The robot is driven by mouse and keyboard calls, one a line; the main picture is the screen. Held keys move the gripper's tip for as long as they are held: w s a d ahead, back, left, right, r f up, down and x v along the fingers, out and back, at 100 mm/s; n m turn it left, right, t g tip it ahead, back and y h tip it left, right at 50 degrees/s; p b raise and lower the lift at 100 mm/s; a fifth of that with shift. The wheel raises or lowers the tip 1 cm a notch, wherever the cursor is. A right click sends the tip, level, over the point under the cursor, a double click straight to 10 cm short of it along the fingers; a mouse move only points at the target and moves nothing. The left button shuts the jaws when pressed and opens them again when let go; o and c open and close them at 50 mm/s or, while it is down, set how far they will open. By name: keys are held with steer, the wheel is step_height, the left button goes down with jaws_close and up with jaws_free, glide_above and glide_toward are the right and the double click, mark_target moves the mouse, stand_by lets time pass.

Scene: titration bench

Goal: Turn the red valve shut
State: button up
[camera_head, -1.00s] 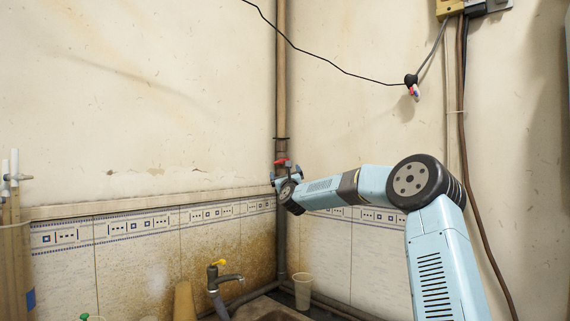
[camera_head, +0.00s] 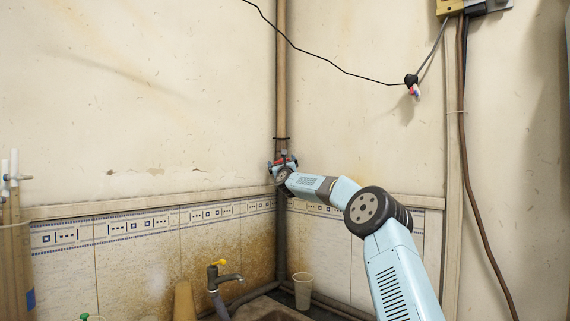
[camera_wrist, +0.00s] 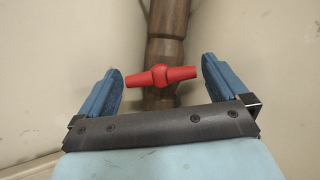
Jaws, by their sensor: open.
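The red valve (camera_wrist: 160,76) is a bar-shaped handle on a brown vertical pipe (camera_wrist: 168,20) in the corner. In the wrist view it lies crosswise, nearly level, its right end slightly higher. My gripper (camera_wrist: 162,80) is open, with one blue finger beyond each end of the handle. Small gaps show between the handle ends and the fingers, and nothing is held. In the head view my gripper (camera_head: 283,158) is up at the pipe and mostly covers the valve; only a bit of red (camera_head: 291,158) shows.
The pipe runs up the wall corner, with walls close on both sides. Below are a tap with a yellow handle (camera_head: 217,265), a pale cup (camera_head: 303,290) and a sink edge (camera_head: 270,304). A black cable (camera_head: 335,66) hangs across the wall above.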

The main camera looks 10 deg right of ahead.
steer(key=shift+w+r, duration=0.1)
steer(key=shift+w, duration=0.3)
